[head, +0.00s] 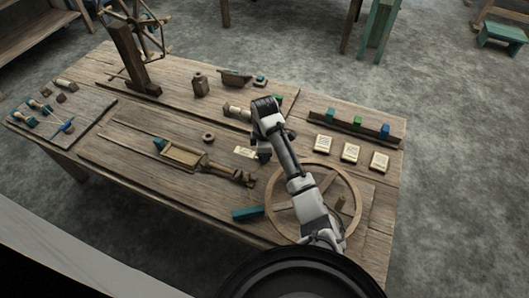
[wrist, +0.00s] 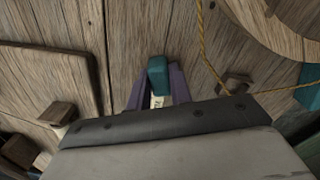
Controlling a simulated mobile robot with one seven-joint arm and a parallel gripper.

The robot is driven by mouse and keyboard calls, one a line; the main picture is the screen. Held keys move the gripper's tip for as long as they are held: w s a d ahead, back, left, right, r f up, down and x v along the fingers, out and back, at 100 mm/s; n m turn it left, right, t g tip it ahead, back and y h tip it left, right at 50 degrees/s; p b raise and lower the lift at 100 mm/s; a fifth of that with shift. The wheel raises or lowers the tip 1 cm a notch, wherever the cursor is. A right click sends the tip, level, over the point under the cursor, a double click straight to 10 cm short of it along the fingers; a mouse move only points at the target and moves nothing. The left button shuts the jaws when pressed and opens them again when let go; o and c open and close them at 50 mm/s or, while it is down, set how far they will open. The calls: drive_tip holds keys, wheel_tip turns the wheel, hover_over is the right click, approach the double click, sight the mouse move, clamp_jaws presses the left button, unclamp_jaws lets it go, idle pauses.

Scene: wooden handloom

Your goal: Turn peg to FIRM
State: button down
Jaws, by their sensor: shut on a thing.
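The peg shows as a small teal block (wrist: 158,75) in the wrist view, with a pale marked patch (wrist: 157,101) just below it. My gripper (wrist: 158,90) has its purple-grey fingers on both sides of the teal block and is shut on it. In the head view my gripper (head: 262,153) is low over the middle of the table, beside a small pale card (head: 244,152) with marks too small to read. The peg is hidden by my arm there. I cannot read a FIRM mark or tell the peg's turn angle.
A large wooden wheel (head: 354,190) lies at the right under my arm. A teal block (head: 248,213) lies near the front edge. A yellow cord (wrist: 203,50) runs near the fingers.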

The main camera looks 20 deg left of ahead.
drive_tip(key=c, duration=1.3)
unclamp_jaws()
wheel_tip(320, 180, up, 14)
drive_tip(key=p, duration=0.3)
drive_tip(key=shift+f, duration=0.1)
